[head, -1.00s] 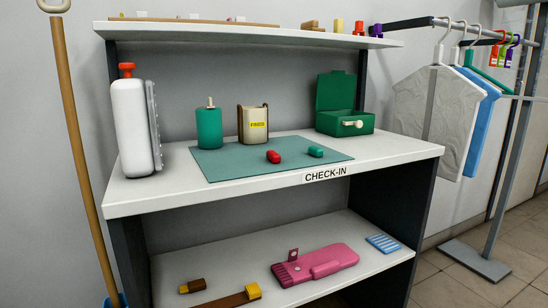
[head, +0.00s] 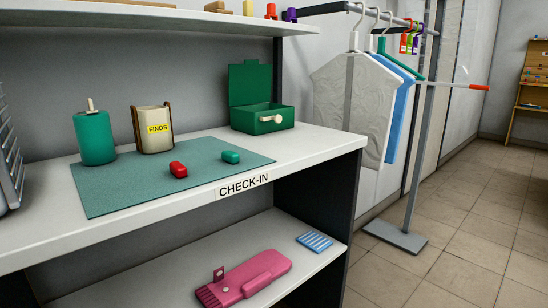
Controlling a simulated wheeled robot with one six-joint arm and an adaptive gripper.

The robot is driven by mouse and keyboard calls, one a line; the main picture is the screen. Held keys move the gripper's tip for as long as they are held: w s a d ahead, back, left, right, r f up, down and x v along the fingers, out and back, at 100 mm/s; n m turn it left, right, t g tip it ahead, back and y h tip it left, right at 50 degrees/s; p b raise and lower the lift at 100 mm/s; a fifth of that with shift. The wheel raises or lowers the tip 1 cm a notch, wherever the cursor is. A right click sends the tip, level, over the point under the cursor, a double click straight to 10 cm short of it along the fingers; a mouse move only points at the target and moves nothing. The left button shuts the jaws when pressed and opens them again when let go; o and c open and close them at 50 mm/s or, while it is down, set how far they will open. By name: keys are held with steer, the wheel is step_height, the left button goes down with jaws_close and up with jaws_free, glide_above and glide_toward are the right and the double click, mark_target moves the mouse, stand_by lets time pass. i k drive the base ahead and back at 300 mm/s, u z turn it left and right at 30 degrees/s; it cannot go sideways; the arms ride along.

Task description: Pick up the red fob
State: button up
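The red fob (head: 178,169) is a small rounded block lying on the teal mat (head: 110,196) on the counter, near the mat's front edge. A similar green fob (head: 231,157) lies on the mat to its right, apart from it. My gripper is not visible in the head view.
A cream FINDS cup (head: 152,130) and a green canister (head: 95,138) stand behind the red fob. An open green box (head: 262,117) sits at the back right. A shelf (head: 200,22) overhangs the counter. A clothes rack (head: 397,236) stands right; the floor there is clear.

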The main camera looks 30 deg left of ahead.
mark_target(177, 169)
steer(key=z, duration=1.5)
steer(key=k, duration=1.85)
steer(key=u, duration=0.9)
